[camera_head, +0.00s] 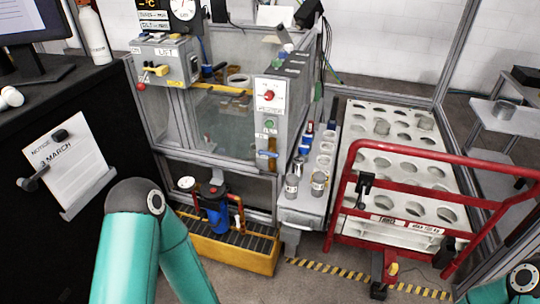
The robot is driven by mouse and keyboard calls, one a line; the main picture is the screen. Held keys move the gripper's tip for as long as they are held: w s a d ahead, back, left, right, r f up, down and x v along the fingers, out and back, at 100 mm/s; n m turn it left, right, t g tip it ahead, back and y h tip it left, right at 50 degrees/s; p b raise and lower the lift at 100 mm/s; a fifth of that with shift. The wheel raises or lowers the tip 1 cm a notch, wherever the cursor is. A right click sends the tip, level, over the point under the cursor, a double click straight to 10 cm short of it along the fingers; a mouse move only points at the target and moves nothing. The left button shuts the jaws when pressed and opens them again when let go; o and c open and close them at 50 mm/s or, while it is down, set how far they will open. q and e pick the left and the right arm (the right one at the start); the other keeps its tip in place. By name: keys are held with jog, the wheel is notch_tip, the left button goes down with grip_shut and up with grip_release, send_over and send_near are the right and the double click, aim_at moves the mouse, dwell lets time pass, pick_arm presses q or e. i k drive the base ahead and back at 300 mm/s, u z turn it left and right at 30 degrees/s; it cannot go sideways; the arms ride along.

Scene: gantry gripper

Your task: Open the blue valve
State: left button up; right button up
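A small blue lever handle (267,154), which looks like the blue valve, lies about level across a brass-coloured fitting. It is low on the grey control panel (268,100), below a red knob and a green button. A blue filter housing (214,213) stands lower down, above a yellow tray. Only teal links of my arms show, the left at the lower left and the right at the bottom right corner. Neither gripper is in view.
A red cart frame (440,160) stands right of the panel, by a white rack (375,140) with round holes. A narrow grey bench (305,200) holds metal cups. A black cabinet (60,120) stands on the left. Yellow-black tape (370,280) marks the floor.

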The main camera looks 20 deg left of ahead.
aim_at(276, 154)
jog(key=u, duration=1.15)
jog(key=i, duration=0.15)
jog(key=z, duration=2.9)
jog(key=k, duration=1.1)
jog(key=u, duration=3.35)
jog(key=k, duration=0.1)
jog(key=z, duration=1.65)
jog(key=i, duration=0.9)
jog(key=u, duration=0.05)
